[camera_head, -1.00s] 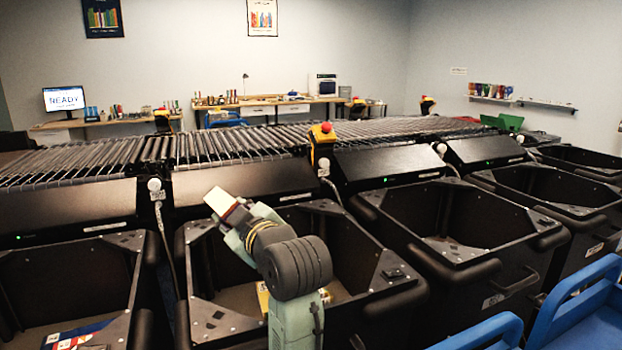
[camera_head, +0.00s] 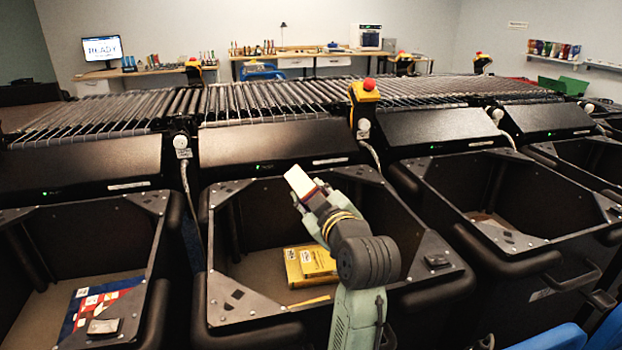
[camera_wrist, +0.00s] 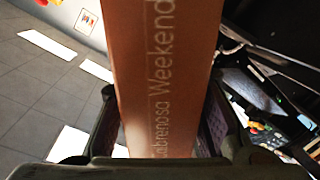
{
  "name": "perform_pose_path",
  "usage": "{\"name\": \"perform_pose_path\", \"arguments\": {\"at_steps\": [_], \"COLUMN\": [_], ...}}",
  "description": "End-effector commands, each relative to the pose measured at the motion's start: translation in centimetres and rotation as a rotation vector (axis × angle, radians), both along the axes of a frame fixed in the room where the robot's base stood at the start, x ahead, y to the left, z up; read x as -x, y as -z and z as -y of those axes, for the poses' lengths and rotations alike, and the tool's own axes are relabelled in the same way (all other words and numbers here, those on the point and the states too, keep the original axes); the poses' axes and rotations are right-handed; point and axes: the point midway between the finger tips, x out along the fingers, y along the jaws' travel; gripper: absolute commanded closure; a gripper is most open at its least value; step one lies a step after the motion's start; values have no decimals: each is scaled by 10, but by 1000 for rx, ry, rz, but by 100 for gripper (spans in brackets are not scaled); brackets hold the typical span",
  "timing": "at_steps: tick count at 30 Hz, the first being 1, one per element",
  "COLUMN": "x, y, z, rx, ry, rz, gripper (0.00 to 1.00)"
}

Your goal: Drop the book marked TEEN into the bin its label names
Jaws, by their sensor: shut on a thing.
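My gripper (camera_head: 311,198) is shut on a book (camera_head: 299,181), which shows as a pale block at its tip in the head view. In the wrist view the same book (camera_wrist: 165,75) has an orange-brown spine with the partly readable words "abrenosa Weekend", between the two fingers (camera_wrist: 165,135). No TEEN marking is visible. The gripper and book appear above the back part of the middle black bin (camera_head: 212,262); their exact height is hard to tell. Labels on the bins and chutes are too small to read.
Yellow books (camera_head: 310,265) lie in the middle bin. A red, blue and white book (camera_head: 105,300) lies in the left bin (camera_head: 160,255). Another black bin (camera_head: 450,215) stands to the right. Behind are sloped chutes (camera_head: 278,145), a roller conveyor (camera_head: 240,100) and a yellow-and-red stop button post (camera_head: 364,100).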

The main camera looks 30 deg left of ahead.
Motion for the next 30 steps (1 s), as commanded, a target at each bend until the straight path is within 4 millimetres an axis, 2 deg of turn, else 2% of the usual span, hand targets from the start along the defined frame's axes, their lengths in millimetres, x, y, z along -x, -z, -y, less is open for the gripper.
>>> {"name": "perform_pose_path", "arguments": {"at_steps": [9,18,24,30], "x": [1,1,0,0], "y": [49,88,103,108], "z": [0,0,0,0], "rx": [-2,-3,-3,-3], "ry": [-1,-1,1,1], "rz": [2,3,3,3], "gripper": [100,100,100,100]}}
